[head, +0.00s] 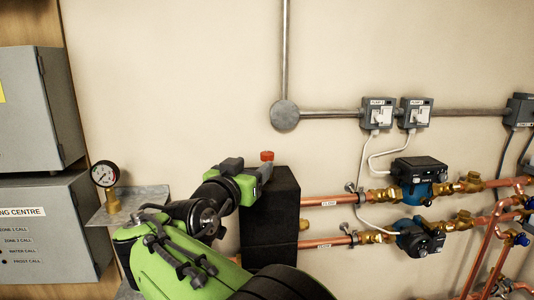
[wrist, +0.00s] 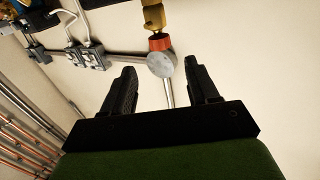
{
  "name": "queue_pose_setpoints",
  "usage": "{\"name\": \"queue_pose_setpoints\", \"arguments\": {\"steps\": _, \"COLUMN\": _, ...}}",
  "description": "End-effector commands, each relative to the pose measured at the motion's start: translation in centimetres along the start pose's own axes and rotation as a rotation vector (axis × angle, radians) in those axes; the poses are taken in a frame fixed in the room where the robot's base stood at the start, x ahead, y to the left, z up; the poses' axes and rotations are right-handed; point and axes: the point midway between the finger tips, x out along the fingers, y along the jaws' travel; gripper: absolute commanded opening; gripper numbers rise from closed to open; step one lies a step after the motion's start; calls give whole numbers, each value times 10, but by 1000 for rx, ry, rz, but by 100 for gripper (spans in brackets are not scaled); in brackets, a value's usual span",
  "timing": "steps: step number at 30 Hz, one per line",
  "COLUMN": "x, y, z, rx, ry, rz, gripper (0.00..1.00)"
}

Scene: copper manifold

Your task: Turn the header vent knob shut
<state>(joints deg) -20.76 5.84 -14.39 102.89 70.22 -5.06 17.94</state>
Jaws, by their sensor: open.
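The header vent knob (head: 267,156) is a small orange-red cap above the black header block (head: 270,215) in the head view. In the wrist view the knob (wrist: 160,43) shows on its brass stem (wrist: 153,17), upside down. My gripper (wrist: 160,66) is open and empty, its two black fingers spread to either side of the knob's line. The knob appears just beyond the fingertips, not between them. In the head view my gripper (head: 250,172) is close beside the knob on its left. The head view does not show the fingertips clearly.
A pressure gauge (head: 104,174) stands on a grey bracket left of my arm. Copper pipes (head: 330,200) with pumps run right from the block. A round conduit box (head: 285,115) is on the wall behind, with switches (head: 378,114) to its right. Grey control boxes (head: 45,225) are at left.

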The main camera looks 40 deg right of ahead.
Motion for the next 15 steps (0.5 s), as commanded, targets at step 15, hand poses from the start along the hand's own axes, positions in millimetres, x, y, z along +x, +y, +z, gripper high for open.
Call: {"name": "queue_pose_setpoints", "arguments": {"steps": 15, "x": 96, "y": 0, "z": 0, "rx": -1, "ry": 0, "rz": 1, "gripper": 59}}
